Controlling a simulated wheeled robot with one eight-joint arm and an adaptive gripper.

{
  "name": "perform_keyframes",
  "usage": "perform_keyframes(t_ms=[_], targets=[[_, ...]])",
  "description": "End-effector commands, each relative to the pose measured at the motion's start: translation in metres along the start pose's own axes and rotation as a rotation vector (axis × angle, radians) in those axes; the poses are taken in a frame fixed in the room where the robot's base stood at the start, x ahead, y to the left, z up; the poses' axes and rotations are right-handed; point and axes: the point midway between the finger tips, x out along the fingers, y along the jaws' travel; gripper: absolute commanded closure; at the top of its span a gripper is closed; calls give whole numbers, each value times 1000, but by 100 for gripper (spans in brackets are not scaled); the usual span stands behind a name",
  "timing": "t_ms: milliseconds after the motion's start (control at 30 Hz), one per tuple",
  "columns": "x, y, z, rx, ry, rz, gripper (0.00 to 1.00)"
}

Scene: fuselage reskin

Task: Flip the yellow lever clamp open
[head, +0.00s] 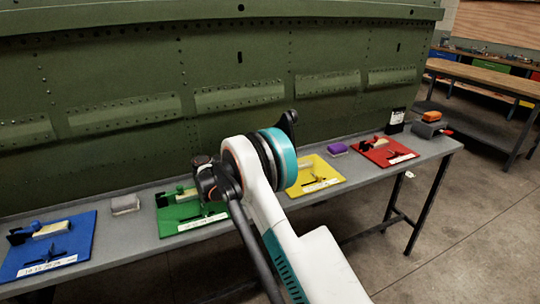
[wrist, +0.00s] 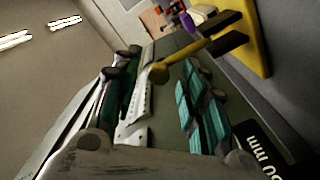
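The yellow board (head: 318,176) lies on the bench right of my arm in the head view, with its clamp partly hidden by the arm. In the wrist view the yellow board (wrist: 258,45) is at the upper right. The yellow lever (wrist: 196,57) slants from the dark clamp parts down to a rounded knob (wrist: 159,72). My gripper (wrist: 162,75) is open, its two fingers spread apart with teal pads on the right one. The knob appears between the fingertips; I cannot tell whether either finger touches it. The gripper is largely hidden behind my arm in the head view.
Blue (head: 50,243), green (head: 180,228) and red (head: 383,151) boards with clamps share the grey bench (head: 130,246). A grey block (head: 125,204) and a purple block (head: 337,149) lie between them. The green riveted panel (head: 240,60) rises behind the bench.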

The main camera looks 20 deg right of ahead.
Motion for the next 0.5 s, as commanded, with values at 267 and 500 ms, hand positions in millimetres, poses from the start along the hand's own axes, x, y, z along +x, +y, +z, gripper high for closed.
perform_keyframes(t_ms=[267,500], targets=[[-26,0,0,0,2,-2,61],[-76,-1,0,0,2,-2,61]])
